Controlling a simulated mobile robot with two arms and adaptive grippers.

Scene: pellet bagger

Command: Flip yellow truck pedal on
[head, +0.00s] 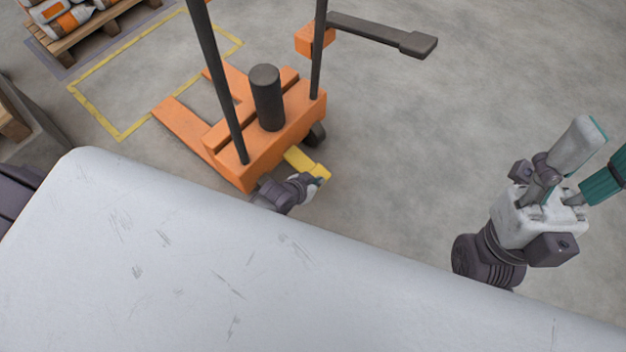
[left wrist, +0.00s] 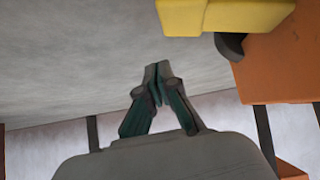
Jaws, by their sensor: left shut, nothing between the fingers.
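The yellow pedal (head: 308,163) sticks out from the base of the orange pallet truck (head: 262,135), low at its near right side. My left gripper (head: 312,183) is right by the pedal in the head view, partly overlapping it; contact cannot be told there. In the left wrist view the yellow pedal (left wrist: 225,14) is at the top edge, partly cut off. There the shut, empty fingertips of my left gripper (left wrist: 158,76) show below and left of it, apart in the picture. My right gripper (head: 597,160) is away at the right, its fingers spread and empty.
The truck has a black cylinder (head: 266,97), dark uprights and a dark handle arm (head: 382,34). Its dark wheel (left wrist: 230,45) is beside the pedal. A pallet with bags (head: 75,25) stands at the upper left. Floor right of the truck is clear.

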